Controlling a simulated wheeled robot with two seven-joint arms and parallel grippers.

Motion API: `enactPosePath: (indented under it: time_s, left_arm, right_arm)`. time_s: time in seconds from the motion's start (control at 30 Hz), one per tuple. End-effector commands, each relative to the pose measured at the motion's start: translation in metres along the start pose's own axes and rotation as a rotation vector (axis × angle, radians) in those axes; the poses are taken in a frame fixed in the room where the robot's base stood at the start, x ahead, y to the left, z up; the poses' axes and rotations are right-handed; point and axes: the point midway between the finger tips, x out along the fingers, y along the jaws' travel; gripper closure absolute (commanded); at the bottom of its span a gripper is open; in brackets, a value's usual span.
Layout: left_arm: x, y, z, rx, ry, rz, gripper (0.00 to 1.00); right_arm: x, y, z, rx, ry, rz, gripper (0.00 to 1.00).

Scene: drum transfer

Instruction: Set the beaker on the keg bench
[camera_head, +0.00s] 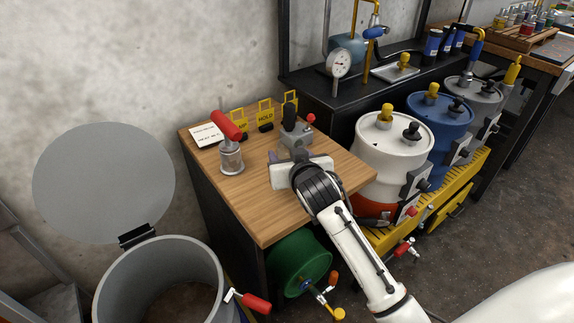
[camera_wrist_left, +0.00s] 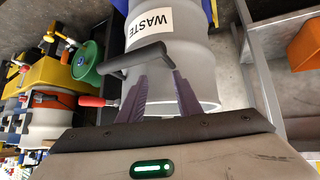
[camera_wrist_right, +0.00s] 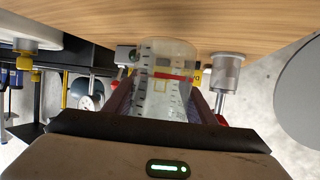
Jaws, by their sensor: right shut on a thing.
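The clear beaker (camera_wrist_right: 165,78), with dark markings and a red band, stands out in the right wrist view. My right gripper (camera_wrist_right: 160,100) is shut on it, with a finger on each side. In the head view my right gripper (camera_head: 297,164) is over the wooden bench (camera_head: 262,215), and the beaker is mostly hidden behind it. The beaker is at the bench top; I cannot tell whether it touches. My left gripper (camera_wrist_left: 160,98) is open in the left wrist view, with its fingers apart near the grey bin marked WASTE (camera_wrist_left: 193,70) and its dark handle (camera_wrist_left: 140,58).
On the bench, a red-handled device (camera_head: 231,150) stands left of my right gripper, with a grey fixture (camera_head: 297,130) and yellow tags (camera_head: 265,118) behind. A white drum (camera_head: 393,150) is close on the right. The bench's front part is clear.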

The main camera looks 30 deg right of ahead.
Motion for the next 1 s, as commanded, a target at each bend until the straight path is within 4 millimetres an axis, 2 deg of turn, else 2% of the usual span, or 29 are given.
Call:
enactPosePath:
  time_s: [0.1,0.2,0.57,0.6,0.7,1.0]
  left_arm:
    - [0.004,-0.001,0.004,0.0,0.001,0.001,0.69]
    - [0.004,-0.002,0.005,0.002,0.0,0.001,0.69]
    - [0.004,-0.003,0.004,0.006,0.003,0.0,0.69]
    - [0.004,-0.003,0.003,0.006,0.003,0.0,0.69]
    - [0.004,-0.003,0.004,0.006,0.002,0.0,0.69]
    - [0.002,-0.003,0.005,0.005,-0.002,0.0,0.69]
  right_arm:
    - [0.008,0.0,0.02,-0.001,-0.004,0.0,0.71]
    - [0.011,0.0,0.028,-0.002,-0.002,0.0,0.71]
    - [0.012,0.0,0.03,0.0,-0.001,-0.001,0.71]
    - [0.012,0.0,0.03,0.0,-0.001,-0.001,0.45]
    - [0.012,0.0,0.03,0.0,-0.001,-0.001,0.31]
    - [0.011,0.0,0.028,0.0,0.0,-0.001,0.31]
